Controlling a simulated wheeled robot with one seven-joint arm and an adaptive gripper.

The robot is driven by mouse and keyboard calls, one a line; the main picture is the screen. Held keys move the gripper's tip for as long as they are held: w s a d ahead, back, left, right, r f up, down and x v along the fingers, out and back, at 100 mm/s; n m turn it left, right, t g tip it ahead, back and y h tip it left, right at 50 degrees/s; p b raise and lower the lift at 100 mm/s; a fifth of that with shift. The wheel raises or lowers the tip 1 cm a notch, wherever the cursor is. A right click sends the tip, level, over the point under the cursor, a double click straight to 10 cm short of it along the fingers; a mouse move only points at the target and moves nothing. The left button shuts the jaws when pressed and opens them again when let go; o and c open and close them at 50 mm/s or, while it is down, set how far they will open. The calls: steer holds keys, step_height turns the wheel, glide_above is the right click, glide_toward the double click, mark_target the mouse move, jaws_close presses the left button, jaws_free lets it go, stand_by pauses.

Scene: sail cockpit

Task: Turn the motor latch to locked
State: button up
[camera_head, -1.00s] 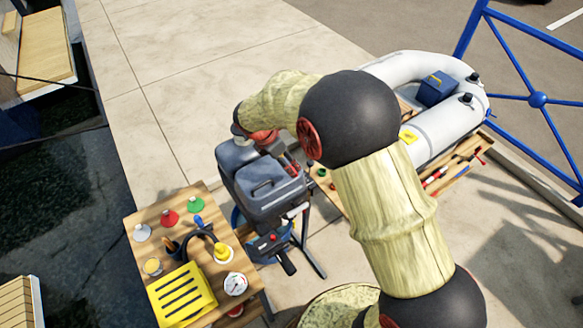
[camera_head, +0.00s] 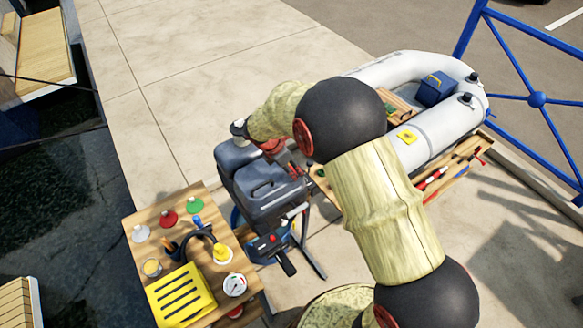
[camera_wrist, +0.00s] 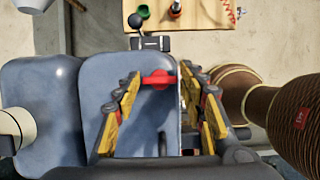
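The grey-blue outboard motor (camera_head: 270,190) stands beside the wooden table in the head view. Its cover (camera_wrist: 110,80) fills the left and middle of the wrist view. A small red latch (camera_wrist: 158,80) lies crosswise on the motor in the wrist view. My gripper (camera_wrist: 162,72) is open, its yellow-padded fingers on either side of the latch with gaps visible. I cannot tell the height of the fingertips over the latch. In the head view my gripper (camera_head: 292,166) is at the motor's upper right, partly hidden by my arm, and the latch cannot be made out.
A wooden table (camera_head: 140,218) with a yellow slotted tray (camera_head: 182,294), funnels and a gauge stands left of the motor. A grey inflatable boat (camera_head: 440,130) and a low wooden board (camera_wrist: 205,18) lie beyond it. A black-knobbed lever (camera_wrist: 152,43) is just past the latch.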

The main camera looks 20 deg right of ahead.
steer(key=c, duration=0.8)
steer(key=shift+o, duration=0.2)
steer(key=m, duration=0.2)
steer(key=m+g+p, duration=0.1)
steer(key=m, duration=0.1)
steer(key=shift+w+g, duration=0.15)
steer(key=shift+g, duration=0.15)
steer(key=m+g+p, duration=0.1)
steer(key=m, duration=0.2)
steer(key=shift+w+m, duration=0.15)
steer(key=shift+m, duration=0.15)
steer(key=m+g, duration=0.1)
steer(key=m, duration=0.1)
steer(key=m+g+y+p, duration=0.1)
steer(key=m, duration=0.2)
steer(key=shift+w+d, duration=0.1)
steer(key=shift+d, duration=0.05)
steer(key=m+y, duration=0.1)
steer(key=m, duration=0.1)
steer(key=m+g, duration=0.1)
steer(key=m, duration=0.2)
steer(key=shift+y, duration=0.4)
steer(key=shift+m, duration=0.3)
